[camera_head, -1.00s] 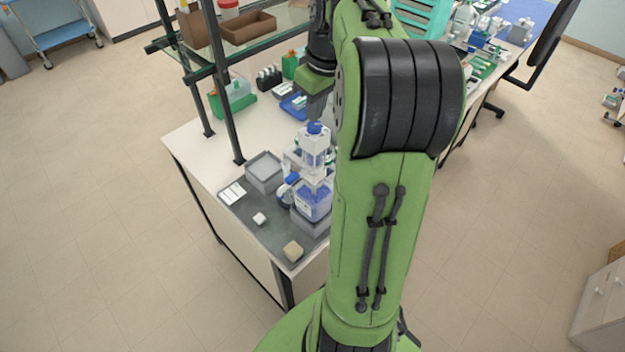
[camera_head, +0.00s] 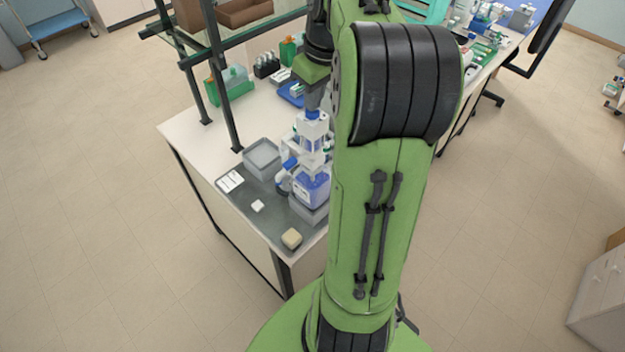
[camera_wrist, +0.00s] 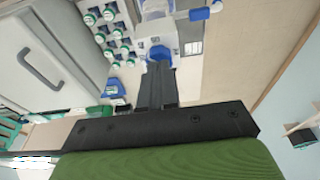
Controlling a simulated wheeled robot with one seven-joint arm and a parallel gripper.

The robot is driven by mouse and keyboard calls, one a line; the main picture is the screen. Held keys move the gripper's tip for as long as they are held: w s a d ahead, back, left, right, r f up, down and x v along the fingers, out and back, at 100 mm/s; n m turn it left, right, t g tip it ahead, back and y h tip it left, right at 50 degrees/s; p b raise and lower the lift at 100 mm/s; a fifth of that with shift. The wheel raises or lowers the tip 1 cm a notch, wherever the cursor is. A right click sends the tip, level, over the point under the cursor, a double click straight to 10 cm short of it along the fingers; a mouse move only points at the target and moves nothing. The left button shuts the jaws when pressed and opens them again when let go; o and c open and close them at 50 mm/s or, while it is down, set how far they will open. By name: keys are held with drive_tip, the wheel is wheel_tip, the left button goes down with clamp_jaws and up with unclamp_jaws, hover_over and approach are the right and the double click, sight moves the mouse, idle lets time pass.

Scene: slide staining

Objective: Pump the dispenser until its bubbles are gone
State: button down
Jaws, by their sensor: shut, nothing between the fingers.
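The dispenser stands upright on the grey mat in the head view, with a clear bottle of blue liquid (camera_head: 312,190) below and a white pump body (camera_head: 312,130) with a blue top (camera_head: 309,114) above. My gripper (camera_head: 313,104) points down right over the blue top, at or very close to it; contact cannot be told. It is shut and empty. In the wrist view, the fingertips of my gripper (camera_wrist: 159,68) are over the dispenser's head (camera_wrist: 158,46), covering part of it. Whether bubbles are in the liquid is too small to tell.
A grey tray (camera_head: 262,153), a white card (camera_head: 230,181), a small white block (camera_head: 257,206) and a beige block (camera_head: 291,239) lie around the dispenser. Dark shelf posts (camera_head: 222,85) stand at the left. Several green-capped bottles (camera_wrist: 110,35) show beside the dispenser in the wrist view.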

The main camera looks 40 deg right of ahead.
drive_tip(key=shift+s+b+x, duration=0.15)
drive_tip(key=shift+b+x, duration=0.4)
drive_tip(key=shift+x, duration=0.25)
drive_tip(key=shift+s+b+x, duration=0.2)
drive_tip(key=shift+b+x, duration=0.3)
drive_tip(key=shift+x, duration=0.25)
drive_tip(key=shift+f, duration=0.15)
drive_tip(key=p+v, duration=0.2)
drive_tip(key=w+p+v, duration=0.1)
drive_tip(key=p+v, duration=0.1)
drive_tip(key=v, duration=0.1)
drive_tip(key=shift+p, duration=0.35)
idle(0.5)
wheel_tip(320, 180, up, 3)
drive_tip(key=shift+w+f+p, duration=0.1)
drive_tip(key=shift+f+p, duration=0.05)
drive_tip(key=shift+p, duration=0.85)
drive_tip(key=shift+w+v, duration=0.25)
drive_tip(key=shift+v, duration=0.9)
